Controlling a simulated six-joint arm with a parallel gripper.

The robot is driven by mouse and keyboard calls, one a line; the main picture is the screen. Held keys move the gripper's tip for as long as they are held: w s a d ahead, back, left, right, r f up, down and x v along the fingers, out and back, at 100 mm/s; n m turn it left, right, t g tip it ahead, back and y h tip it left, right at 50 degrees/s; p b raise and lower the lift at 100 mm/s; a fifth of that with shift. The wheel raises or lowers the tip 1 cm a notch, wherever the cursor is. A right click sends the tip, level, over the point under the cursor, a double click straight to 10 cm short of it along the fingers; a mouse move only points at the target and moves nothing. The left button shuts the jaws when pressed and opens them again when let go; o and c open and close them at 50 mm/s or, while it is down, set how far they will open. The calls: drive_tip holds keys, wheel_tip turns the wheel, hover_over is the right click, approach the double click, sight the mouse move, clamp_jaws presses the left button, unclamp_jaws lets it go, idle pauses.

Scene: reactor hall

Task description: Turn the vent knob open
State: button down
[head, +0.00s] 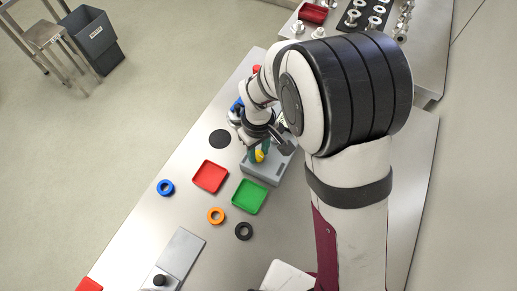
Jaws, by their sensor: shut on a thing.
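I cannot tell how far the knob is turned.
A red tray (210,191) and a green tray (262,197) lie in front of the box. A black disc (219,139) is left of the box. A grey plate (181,249) lies at the front.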

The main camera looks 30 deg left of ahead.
drive_tip(key=m, duration=1.2)
drive_tip(key=shift+m, duration=0.4)
drive_tip(key=m, duration=1.1)
drive_tip(key=shift+m, duration=0.4)
drive_tip(key=c, duration=0.5)
unclamp_jaws()
drive_tip(key=shift+c, duration=0.2)
drive_tip(key=shift+r, duration=0.15)
